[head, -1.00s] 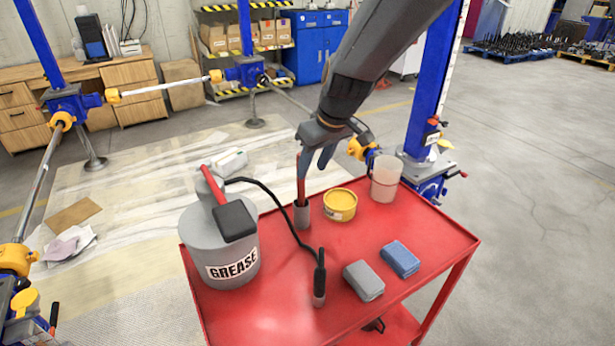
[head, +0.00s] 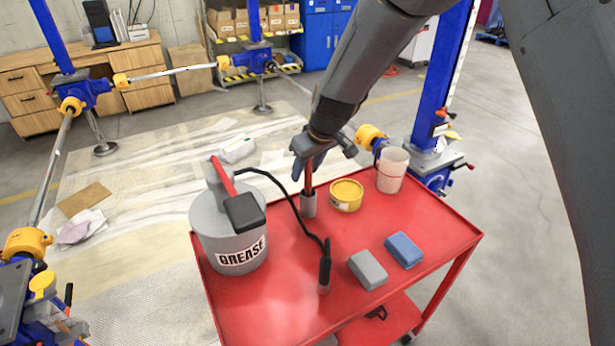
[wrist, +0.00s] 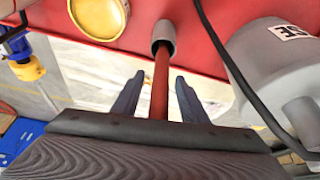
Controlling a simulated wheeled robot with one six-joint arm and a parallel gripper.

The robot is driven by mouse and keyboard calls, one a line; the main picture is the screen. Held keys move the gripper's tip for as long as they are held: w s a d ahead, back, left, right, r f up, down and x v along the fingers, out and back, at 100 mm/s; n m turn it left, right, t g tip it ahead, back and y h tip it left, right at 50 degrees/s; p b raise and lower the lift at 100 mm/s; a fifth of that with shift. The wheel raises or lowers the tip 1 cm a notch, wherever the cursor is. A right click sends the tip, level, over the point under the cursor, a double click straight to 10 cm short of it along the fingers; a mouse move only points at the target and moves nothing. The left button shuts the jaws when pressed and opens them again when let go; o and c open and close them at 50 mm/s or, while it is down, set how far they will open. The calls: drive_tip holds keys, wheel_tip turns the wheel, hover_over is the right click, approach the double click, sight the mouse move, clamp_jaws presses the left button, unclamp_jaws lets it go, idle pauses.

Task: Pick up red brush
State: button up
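The red brush (head: 308,178) stands upright in a small grey holder (head: 309,204) on the red cart, between the grease bucket and the yellow tin. In the wrist view its red handle (wrist: 160,84) runs from the grey holder (wrist: 163,37) back between my two fingers. My gripper (wrist: 155,88) is open around the handle, with a visible gap on each side. In the head view my gripper (head: 312,160) is at the top of the brush, and its fingers partly hide the handle.
The grey grease bucket (head: 228,235) with its black hose stands left. The yellow tin (head: 346,195) and a clear cup (head: 392,170) stand right. A black-handled tool (head: 325,265), a grey sponge (head: 368,270) and a blue sponge (head: 404,250) are on the cart's (head: 290,315) front half.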

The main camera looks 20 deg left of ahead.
drive_tip(key=shift+w+a+f, duration=0.1)
drive_tip(key=shift+a+f, duration=0.05)
drive_tip(key=shift+f, duration=0.45)
drive_tip(key=shift+c, duration=0.2)
clamp_jaws()
drive_tip(key=shift+r, duration=0.1)
